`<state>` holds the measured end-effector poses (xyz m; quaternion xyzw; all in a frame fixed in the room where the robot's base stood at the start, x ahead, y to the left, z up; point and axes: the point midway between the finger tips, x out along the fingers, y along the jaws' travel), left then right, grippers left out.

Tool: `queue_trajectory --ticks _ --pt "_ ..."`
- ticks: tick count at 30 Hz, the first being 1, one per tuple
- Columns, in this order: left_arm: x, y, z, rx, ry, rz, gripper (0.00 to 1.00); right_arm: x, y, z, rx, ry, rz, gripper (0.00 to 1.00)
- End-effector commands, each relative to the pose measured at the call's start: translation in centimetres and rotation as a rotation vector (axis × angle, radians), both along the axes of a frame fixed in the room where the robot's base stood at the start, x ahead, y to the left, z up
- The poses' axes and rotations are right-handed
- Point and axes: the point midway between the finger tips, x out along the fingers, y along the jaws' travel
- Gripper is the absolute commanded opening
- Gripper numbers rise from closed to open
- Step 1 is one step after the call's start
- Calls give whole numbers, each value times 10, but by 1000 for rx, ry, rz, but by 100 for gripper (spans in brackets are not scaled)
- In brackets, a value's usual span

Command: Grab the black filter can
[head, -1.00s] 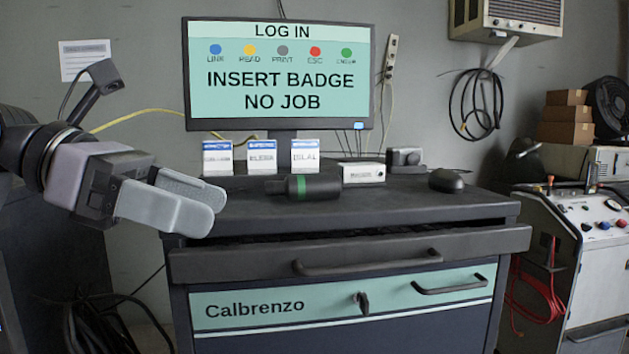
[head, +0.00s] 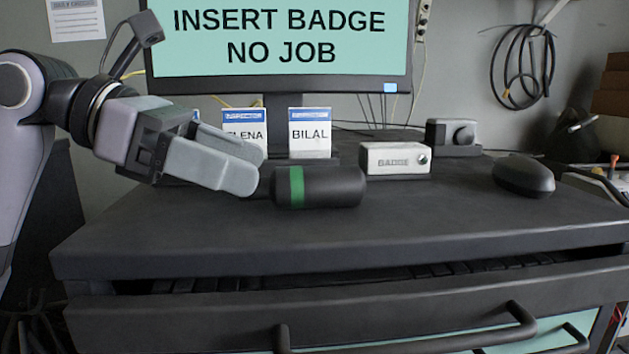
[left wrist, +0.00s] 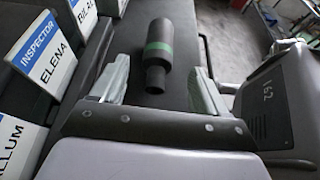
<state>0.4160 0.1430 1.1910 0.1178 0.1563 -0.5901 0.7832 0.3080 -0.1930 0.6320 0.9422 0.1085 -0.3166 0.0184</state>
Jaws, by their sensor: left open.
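The black filter can (head: 335,187), a dark cylinder with a green band, lies on its side on the cabinet top. It also shows in the left wrist view (left wrist: 160,30), with a narrower neck at its near end. My left gripper (head: 258,168) is open and empty, just left of the can in the head view, its fingers pointing toward it. In the left wrist view the can lies ahead, between the lines of the two fingers (left wrist: 162,78). The can's left end is partly hidden behind the fingertips in the head view. My right gripper is not in view.
Badge cards marked Elena (head: 243,124) and Bilal (head: 310,133) stand behind the can, under the monitor (head: 285,85). A white badge box (head: 395,159) stands right of the can, and a black mouse (head: 523,175) farther right. The front cabinet top (head: 300,238) is clear.

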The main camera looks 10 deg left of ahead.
Motion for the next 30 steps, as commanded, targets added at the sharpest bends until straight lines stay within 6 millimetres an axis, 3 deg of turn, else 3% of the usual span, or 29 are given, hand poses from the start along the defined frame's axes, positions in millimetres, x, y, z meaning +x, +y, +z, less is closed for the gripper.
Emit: queue_trajectory --ticks 9,18,19,24,30 --pt "12 -37 -21 -1 1 -3 74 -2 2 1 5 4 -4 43" --pt "14 -43 -24 -1 -1 1 74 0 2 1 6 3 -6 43" --pt "14 -43 -24 -1 0 0 71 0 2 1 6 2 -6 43" --pt "14 -43 -24 -1 -1 1 16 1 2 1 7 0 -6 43" --pt "14 -42 -24 -2 -1 1 12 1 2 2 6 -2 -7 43"
